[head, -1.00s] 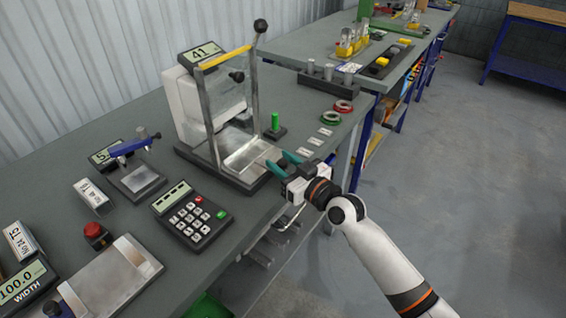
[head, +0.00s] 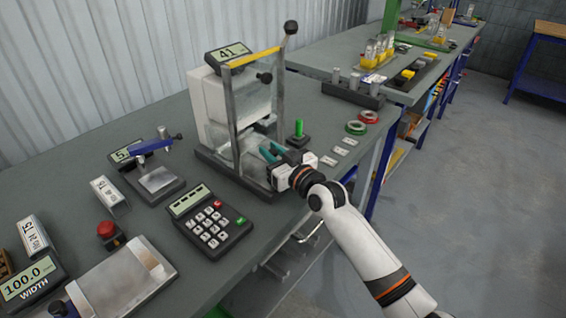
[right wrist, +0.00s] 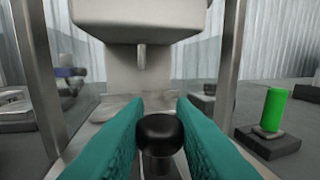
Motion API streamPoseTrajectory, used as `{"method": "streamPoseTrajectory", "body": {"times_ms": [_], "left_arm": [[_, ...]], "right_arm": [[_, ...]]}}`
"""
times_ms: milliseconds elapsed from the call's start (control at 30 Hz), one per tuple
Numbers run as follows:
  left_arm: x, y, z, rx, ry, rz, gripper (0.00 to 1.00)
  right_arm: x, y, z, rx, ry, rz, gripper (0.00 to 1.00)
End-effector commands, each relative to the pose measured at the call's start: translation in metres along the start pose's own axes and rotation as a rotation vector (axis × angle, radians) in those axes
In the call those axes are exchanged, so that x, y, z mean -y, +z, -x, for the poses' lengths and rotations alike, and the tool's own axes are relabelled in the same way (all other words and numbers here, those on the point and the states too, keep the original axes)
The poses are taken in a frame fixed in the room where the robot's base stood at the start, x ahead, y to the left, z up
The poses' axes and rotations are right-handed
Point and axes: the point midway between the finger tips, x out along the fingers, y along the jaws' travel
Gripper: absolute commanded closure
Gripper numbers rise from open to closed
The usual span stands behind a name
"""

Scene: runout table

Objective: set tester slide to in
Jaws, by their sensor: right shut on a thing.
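The tester is a white machine (head: 211,98) with a display reading 41, two metal posts and a dark base. Its slide is a pale metal plate (head: 254,168) low between the posts, partly hidden by my right gripper in the head view. My right gripper (head: 270,152) reaches in at the front of the tester. In the right wrist view its teal fingers (right wrist: 160,108) are shut on the slide's round black knob (right wrist: 160,132), with the white tester body (right wrist: 140,22) straight ahead. My left gripper is out of view.
A green pin on a dark block (head: 298,130) stands just right of the tester. Red and green rings (head: 358,127) and small white labels lie further right. A keypad (head: 208,220) lies in front. The tester's lever (head: 290,28) rises above the posts.

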Motion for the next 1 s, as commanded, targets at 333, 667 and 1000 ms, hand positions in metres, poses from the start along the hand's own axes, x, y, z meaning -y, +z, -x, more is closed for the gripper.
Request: {"method": "streamPoseTrajectory", "body": {"times_ms": [333, 667, 1000], "left_arm": [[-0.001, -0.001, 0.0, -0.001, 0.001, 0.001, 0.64], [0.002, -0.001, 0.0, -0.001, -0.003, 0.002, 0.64], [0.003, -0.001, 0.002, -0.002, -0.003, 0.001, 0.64]], "right_arm": [[-0.001, 0.001, -0.002, -0.001, 0.002, 0.0, 0.69], [-0.001, 0.0, -0.001, -0.002, 0.001, 0.001, 0.58], [0.0, -0.001, 0.041, -0.002, 0.001, 0.001, 0.58]]}}
